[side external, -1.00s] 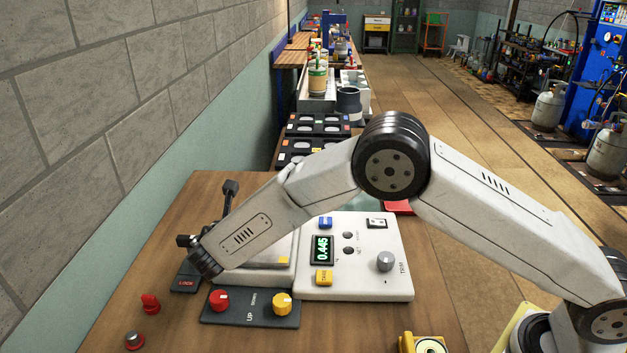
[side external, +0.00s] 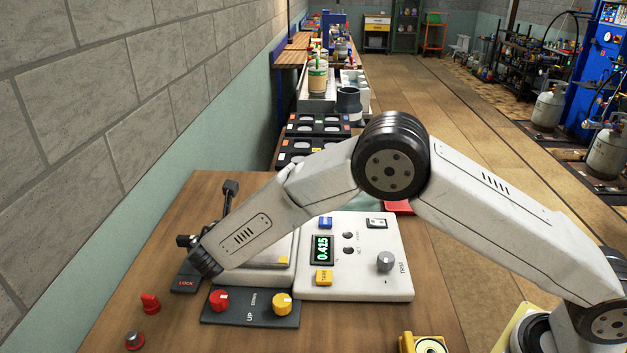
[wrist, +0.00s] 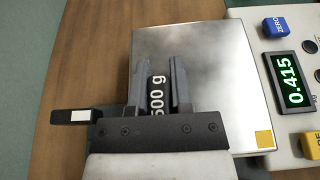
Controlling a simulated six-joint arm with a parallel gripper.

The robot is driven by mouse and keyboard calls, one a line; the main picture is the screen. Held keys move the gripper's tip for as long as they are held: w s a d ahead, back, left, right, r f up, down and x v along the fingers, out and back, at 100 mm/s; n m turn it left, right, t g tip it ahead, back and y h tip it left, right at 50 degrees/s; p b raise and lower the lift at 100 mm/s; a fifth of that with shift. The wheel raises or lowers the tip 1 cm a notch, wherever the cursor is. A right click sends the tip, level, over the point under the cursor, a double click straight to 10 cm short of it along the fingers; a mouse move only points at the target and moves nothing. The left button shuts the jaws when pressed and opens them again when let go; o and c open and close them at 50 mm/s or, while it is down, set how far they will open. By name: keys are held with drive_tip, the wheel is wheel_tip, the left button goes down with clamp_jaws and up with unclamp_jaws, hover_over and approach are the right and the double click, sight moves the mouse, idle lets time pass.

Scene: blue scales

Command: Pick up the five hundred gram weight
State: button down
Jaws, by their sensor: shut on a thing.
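The five hundred gram weight (wrist: 157,92) is dark with white "500 g" lettering in the wrist view. It sits between the two dark fingers of my gripper (wrist: 158,80), which is shut on it. Both are over the scale's shiny metal pan (wrist: 205,60); whether the weight touches the pan cannot be told. The scale's display (side external: 322,249) reads 0.415, and the same reading shows in the wrist view (wrist: 289,80). In the side view my arm hides the weight and fingers.
Right of the pan is the white scale housing (side external: 350,285) with a blue ZERO button (wrist: 275,27). A dark panel with red and yellow knobs (side external: 250,308) lies in front. A lever on a LOCK plate (side external: 186,281) stands at the left. Racks (side external: 318,125) stand behind.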

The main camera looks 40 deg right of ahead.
drive_tip(key=shift+r, duration=0.2)
idle(0.3)
drive_tip(key=shift+r, duration=0.35)
wheel_tip(320, 180, up, 3)
drive_tip(key=shift+s+f, duration=0.1)
drive_tip(key=shift+f, duration=0.05)
drive_tip(key=s+d+r, duration=0.3)
drive_tip(key=s+r, duration=0.6)
drive_tip(key=s, duration=0.4)
drive_tip(key=shift+s+d+r, duration=0.15)
